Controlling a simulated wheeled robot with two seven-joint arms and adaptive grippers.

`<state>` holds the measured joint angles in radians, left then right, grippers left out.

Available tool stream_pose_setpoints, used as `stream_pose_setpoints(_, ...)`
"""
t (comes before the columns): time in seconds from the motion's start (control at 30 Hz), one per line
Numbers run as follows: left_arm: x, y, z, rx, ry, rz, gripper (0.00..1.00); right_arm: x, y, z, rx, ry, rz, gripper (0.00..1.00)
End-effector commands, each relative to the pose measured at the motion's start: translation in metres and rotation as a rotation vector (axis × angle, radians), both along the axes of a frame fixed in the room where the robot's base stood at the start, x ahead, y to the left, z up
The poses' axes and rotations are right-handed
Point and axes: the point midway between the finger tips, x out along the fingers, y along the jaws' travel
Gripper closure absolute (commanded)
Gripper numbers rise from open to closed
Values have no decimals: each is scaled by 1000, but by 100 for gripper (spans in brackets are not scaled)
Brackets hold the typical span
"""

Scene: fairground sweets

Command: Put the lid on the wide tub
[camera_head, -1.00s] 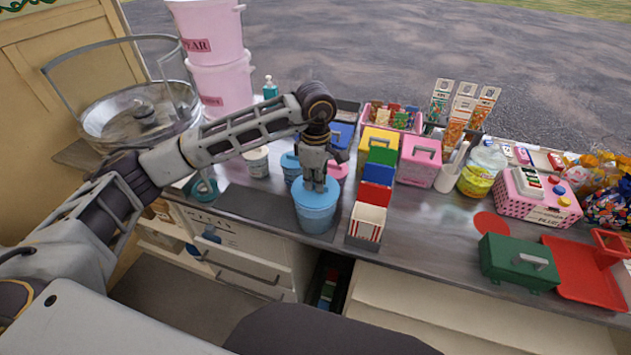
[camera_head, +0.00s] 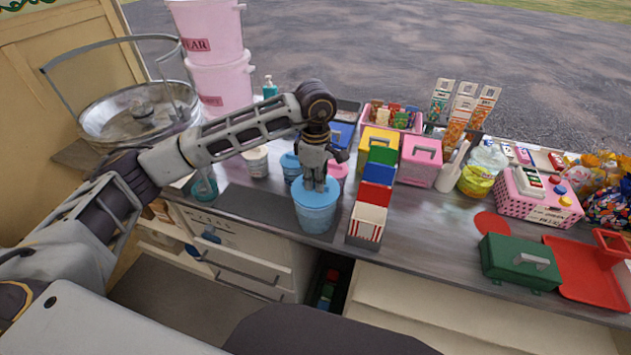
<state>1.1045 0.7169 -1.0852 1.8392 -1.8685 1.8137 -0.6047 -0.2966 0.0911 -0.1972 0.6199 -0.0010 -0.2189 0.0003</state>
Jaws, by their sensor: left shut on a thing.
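The wide tub (camera_head: 317,218) is light blue and stands upright near the counter's front edge. A light blue lid (camera_head: 303,191) lies across its top and looks level. I cannot tell whether it is fully seated. My left gripper (camera_head: 316,187) reaches straight down from above and is shut at the middle of the lid, on its grip, which the fingers hide. My right gripper is not in view.
Smaller blue (camera_head: 290,165) and pink (camera_head: 339,172) tubs stand just behind the wide tub. A row of coloured boxes, with a striped one (camera_head: 368,221) in front, stands close on its right. A green case (camera_head: 519,262) and red tray (camera_head: 584,270) lie further right.

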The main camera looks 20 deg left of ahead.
Motion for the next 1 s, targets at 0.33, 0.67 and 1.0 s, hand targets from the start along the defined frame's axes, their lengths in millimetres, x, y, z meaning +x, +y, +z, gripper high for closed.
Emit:
stream_pose_setpoints(0.33, 0, 0, 0, 0, 0, 0, 100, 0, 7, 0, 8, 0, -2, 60)
stream_pose_setpoints(0.67, 0, 0, 0, 0, 0, 0, 66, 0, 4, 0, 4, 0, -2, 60)
stream_pose_setpoints(1.0, 0, 0, 0, 0, 0, 0, 50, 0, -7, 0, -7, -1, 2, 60)
